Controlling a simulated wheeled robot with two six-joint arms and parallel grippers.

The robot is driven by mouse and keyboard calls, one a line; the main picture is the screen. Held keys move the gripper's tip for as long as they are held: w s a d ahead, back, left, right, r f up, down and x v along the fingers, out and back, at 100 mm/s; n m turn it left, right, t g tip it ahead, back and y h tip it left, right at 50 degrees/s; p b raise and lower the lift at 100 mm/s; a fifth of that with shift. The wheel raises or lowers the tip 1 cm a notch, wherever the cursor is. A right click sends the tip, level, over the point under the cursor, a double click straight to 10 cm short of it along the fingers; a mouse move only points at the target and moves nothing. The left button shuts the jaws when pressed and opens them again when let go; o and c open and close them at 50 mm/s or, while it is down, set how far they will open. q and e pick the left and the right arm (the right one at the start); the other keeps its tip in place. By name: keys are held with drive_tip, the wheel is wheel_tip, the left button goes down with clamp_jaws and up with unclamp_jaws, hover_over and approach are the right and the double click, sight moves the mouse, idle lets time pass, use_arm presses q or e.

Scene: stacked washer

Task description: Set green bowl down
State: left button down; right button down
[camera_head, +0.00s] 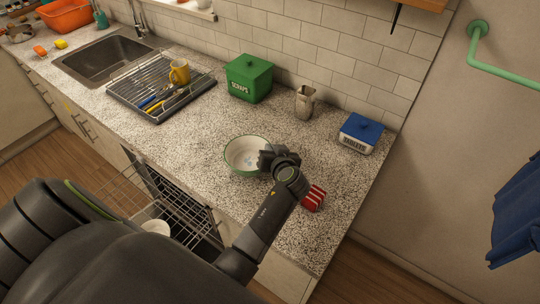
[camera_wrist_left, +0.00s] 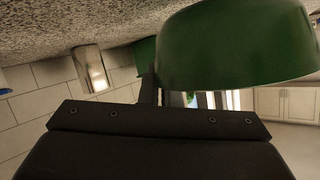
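The green bowl (camera_head: 239,160) is white inside with a green rim and sits upright at the counter's middle in the head view. My left gripper (camera_head: 268,158) is at its right rim, and its fingers appear closed on the bowl wall. In the left wrist view, which is upside down, the green outer wall of the bowl (camera_wrist_left: 235,45) fills the upper right, and the narrow fingers (camera_wrist_left: 159,94) meet its rim edge. Whether the bowl's base touches the counter is hidden. My right gripper is out of view.
The speckled counter (camera_head: 215,125) is bare around the bowl. A green lidded box (camera_head: 249,80), a metal pitcher (camera_head: 304,102) and a blue-lidded box (camera_head: 360,133) stand behind. A red striped item (camera_head: 314,198) lies right of my gripper. A dish rack (camera_head: 150,85) is left; an open dishwasher rack (camera_head: 175,210) is below.

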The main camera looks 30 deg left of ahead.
use_arm(q)
drive_tip(key=shift+f, duration=1.65)
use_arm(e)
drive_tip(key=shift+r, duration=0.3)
use_arm(q)
drive_tip(key=c, duration=1.6)
unclamp_jaws()
drive_tip(key=shift+d, duration=0.1)
drive_tip(key=shift+s, duration=0.1)
